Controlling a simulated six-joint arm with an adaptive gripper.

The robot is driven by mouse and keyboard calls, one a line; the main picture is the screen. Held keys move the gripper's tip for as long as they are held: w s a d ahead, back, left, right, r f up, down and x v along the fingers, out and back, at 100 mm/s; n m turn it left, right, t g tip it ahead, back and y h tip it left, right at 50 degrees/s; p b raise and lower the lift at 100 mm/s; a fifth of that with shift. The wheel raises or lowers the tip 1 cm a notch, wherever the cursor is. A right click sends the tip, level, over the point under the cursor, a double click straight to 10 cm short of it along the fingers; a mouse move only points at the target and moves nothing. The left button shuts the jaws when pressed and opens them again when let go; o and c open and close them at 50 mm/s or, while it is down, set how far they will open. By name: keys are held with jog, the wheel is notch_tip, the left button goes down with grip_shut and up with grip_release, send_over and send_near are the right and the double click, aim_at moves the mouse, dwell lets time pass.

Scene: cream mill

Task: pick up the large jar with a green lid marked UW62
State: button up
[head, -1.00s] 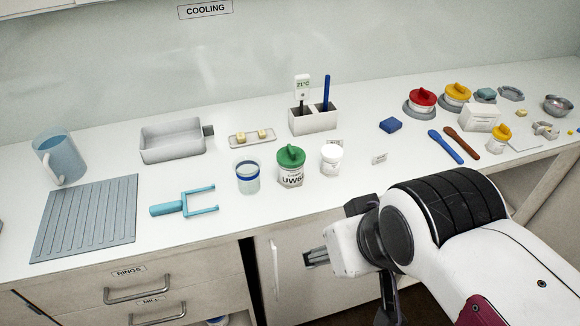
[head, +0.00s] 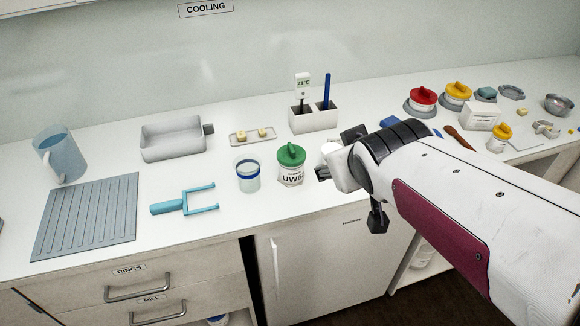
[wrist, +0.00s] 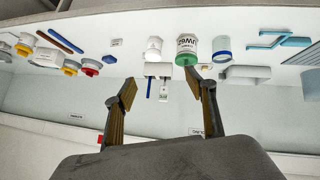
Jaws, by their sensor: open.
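The large white jar (head: 291,172) with a green lid stands upright near the front of the counter; its label reads "UW6" with the last character unclear. It also shows upside down in the wrist view (wrist: 188,48). My gripper (head: 322,173) is just right of this jar in the head view, with nothing held. In the wrist view my gripper (wrist: 163,88) has its two fingers spread apart, and the jar is ahead of them, toward the right finger. A smaller white jar (wrist: 153,47) stands beside it; my gripper mostly hides it in the head view.
A clear beaker with a blue band (head: 247,178) stands close left of the green-lidded jar. A blue fork-like tool (head: 185,201) lies farther left. A white holder (head: 313,120) with a thermometer and a blue stick stands behind. Red- and yellow-lidded jars are at the right.

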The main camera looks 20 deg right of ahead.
jog(key=w+d+f+n+t+y, duration=0.1)
jog(key=w+d+n+t, duration=0.2)
jog(key=w, duration=0.9)
jog(key=n+t+y, duration=0.3)
jog(key=n+y, duration=0.2)
jog(key=y, duration=0.4)
send_over(303, 172)
jog(key=f, duration=0.8)
jog(key=shift+s, duration=0.25)
jog(key=s+f+y, duration=0.1)
jog(key=f+y, duration=0.1)
jog(key=f, duration=0.1)
jog(key=s+d+f, duration=0.1)
jog(key=shift+s+f+m+y, duration=0.15)
jog(key=shift+s+m+y, duration=0.15)
jog(key=shift+s+y, duration=0.1)
jog(key=shift+m, duration=0.6)
jog(key=f, duration=0.2)
jog(key=s+d+f, duration=0.1)
jog(key=f, duration=0.1)
jog(key=s+d+f, duration=0.1)
jog(key=f, duration=0.1)
jog(key=shift+d, duration=0.25)
jog(key=shift+w+a, duration=0.15)
jog(key=shift+x, duration=1.15)
jog(key=shift+a, duration=0.1)
